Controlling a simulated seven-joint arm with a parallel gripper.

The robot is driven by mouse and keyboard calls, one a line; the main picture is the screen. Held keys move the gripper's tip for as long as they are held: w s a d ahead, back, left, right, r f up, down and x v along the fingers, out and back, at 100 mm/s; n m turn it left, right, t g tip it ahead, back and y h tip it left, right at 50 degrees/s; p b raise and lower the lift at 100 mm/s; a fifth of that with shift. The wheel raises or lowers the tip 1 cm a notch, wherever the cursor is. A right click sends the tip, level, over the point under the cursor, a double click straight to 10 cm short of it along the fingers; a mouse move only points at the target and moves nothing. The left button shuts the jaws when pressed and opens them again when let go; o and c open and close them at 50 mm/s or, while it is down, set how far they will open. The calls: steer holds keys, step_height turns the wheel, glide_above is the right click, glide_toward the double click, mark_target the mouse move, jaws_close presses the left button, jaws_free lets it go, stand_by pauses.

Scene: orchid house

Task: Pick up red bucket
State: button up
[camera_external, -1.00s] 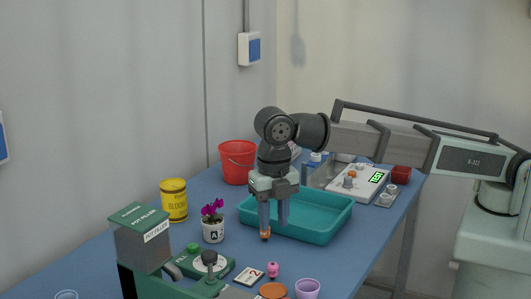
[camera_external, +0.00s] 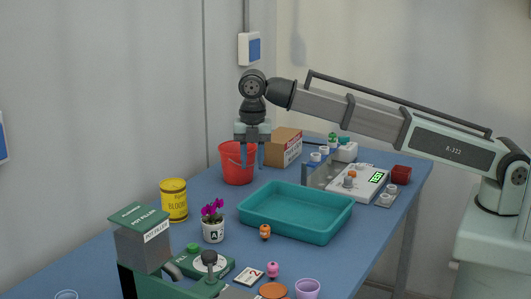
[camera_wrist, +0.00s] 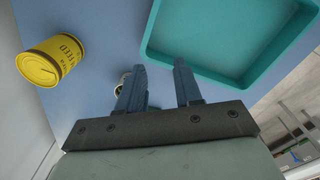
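The red bucket (camera_external: 230,168) stands upright at the back left of the blue table, by the wall. My gripper (camera_external: 251,166) points down in front of the bucket's right part in the external view and hides some of its rim. I cannot tell from this view how far apart they are in depth. The two fingers are spread with nothing between them; they also show apart in the wrist view (camera_wrist: 160,66). The bucket does not show in the wrist view.
A teal tray (camera_external: 296,239) lies right of my gripper. A yellow can (camera_external: 174,201) and a potted orchid (camera_external: 213,228) stand nearer the camera. A cardboard box (camera_external: 281,153) stands right of the bucket.

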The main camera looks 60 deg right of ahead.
steer(key=w+d+r+m, duration=0.1)
steer(key=w+d+m, duration=0.35)
steer(key=d, duration=0.85)
steer(key=n+t, duration=0.1)
steer(key=n, duration=3.3)
glide_above(251, 168)
steer(key=s, duration=0.1)
steer(key=shift+w+f, duration=0.15)
steer(key=shift+f, duration=1.95)
steer(key=shift+w+f, duration=0.2)
steer(key=shift+f, duration=1.9)
steer(key=shift+w+f, duration=0.15)
steer(key=shift+f, duration=1.95)
